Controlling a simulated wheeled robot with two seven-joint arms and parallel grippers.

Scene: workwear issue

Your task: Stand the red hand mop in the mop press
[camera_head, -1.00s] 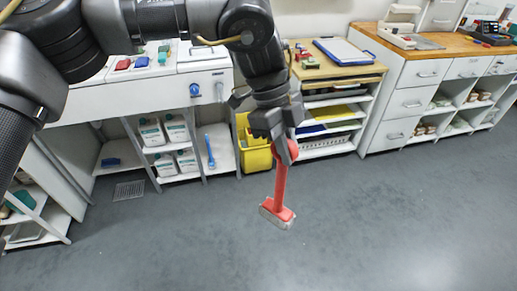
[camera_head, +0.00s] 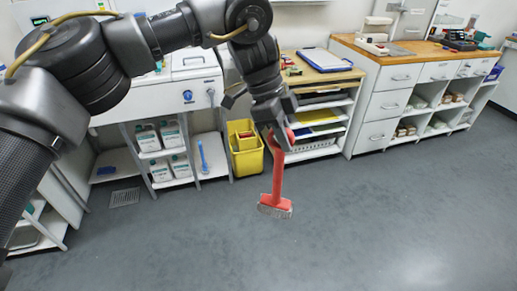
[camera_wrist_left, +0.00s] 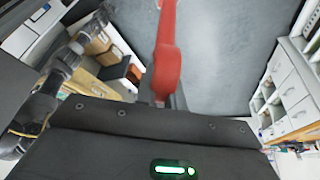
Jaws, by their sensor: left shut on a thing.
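The red hand mop (camera_head: 278,182) hangs head down from my left gripper (camera_head: 284,138), clear of the floor. Its pale fringed head (camera_head: 275,211) is at the bottom. My left gripper is shut on the upper part of the mop; the fingers hide part of the grip. The red handle also shows in the left wrist view (camera_wrist_left: 167,65). The yellow mop press (camera_head: 247,161) stands on the floor behind and left of the mop, with a red part inside its top. The mop is apart from it. In the left wrist view, another dark arm shows at left; its gripper is unclear.
A white bench with a lidded unit (camera_head: 193,60) and white jugs (camera_head: 161,170) on its lower shelf stands left of the press. A shelf trolley (camera_head: 324,73) and a white drawer cabinet (camera_head: 385,103) stand to the right. The grey floor (camera_head: 380,220) in front is clear.

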